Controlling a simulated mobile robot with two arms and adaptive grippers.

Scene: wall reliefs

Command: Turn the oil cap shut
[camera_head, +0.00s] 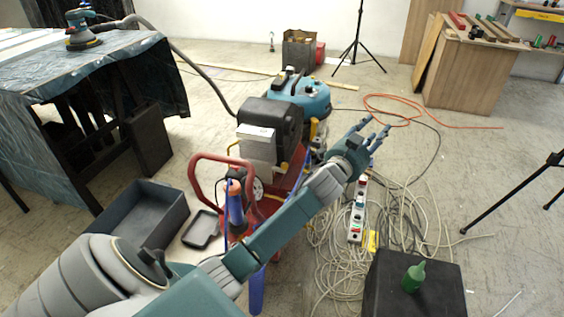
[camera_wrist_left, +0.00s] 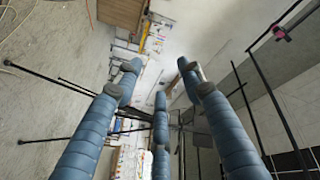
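The head view shows a machine with a black block (camera_head: 271,127) and a teal-and-black unit (camera_head: 306,97) behind it, on a red-framed cart. I cannot pick out an oil cap on it. My left gripper (camera_head: 374,131) is stretched out to the right of the machine, apart from it, with its fingers spread and empty. In the left wrist view the three blue fingers (camera_wrist_left: 160,92) are apart with nothing between them. That view looks towards the far room and tripod legs. My right gripper is in neither view.
A green bottle (camera_head: 413,277) stands on a black box (camera_head: 440,292) at the lower right. Coiled cables (camera_head: 335,262) and a power strip (camera_head: 356,222) lie on the floor. A grey bin (camera_head: 140,217) and a draped table (camera_head: 60,75) are at the left. A tripod (camera_head: 515,195) stands right.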

